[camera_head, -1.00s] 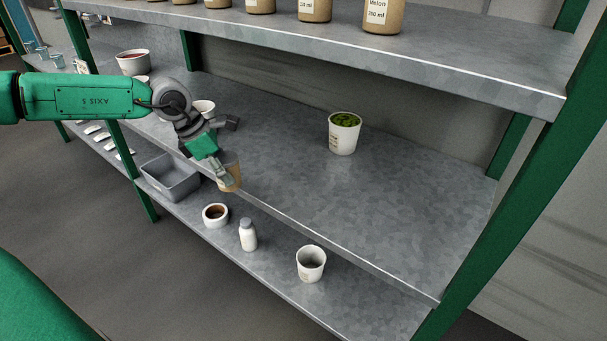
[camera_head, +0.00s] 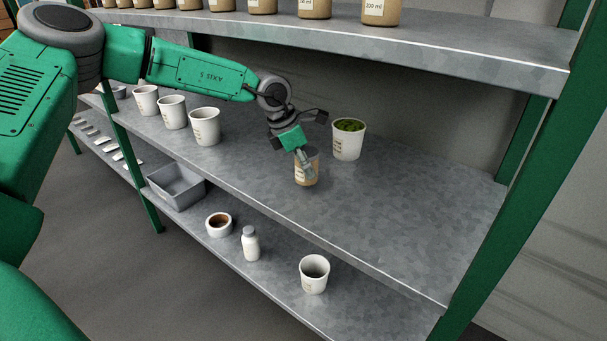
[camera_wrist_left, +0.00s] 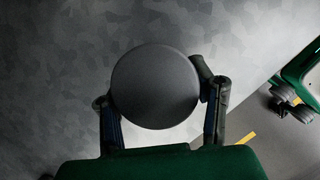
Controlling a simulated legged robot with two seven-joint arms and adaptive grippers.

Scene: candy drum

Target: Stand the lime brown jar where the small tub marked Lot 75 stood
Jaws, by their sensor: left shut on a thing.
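My left gripper (camera_head: 306,160) is shut on a small brown jar (camera_head: 307,175) with a white label, over the middle shelf. In the left wrist view its round dark grey lid (camera_wrist_left: 155,87) sits between the two fingers (camera_wrist_left: 163,112). The label text is too small to read. I cannot tell whether the jar's base touches the shelf. A white tub with green contents (camera_head: 348,139) stands just right of the gripper, apart from the jar. No Lot 75 mark can be read on any tub. My right gripper is not seen for sure in the head view.
Several white tubs (camera_head: 205,126) stand left on the middle shelf (camera_head: 400,210); its right part is bare. Brown jars (camera_head: 382,10) line the shelf above.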

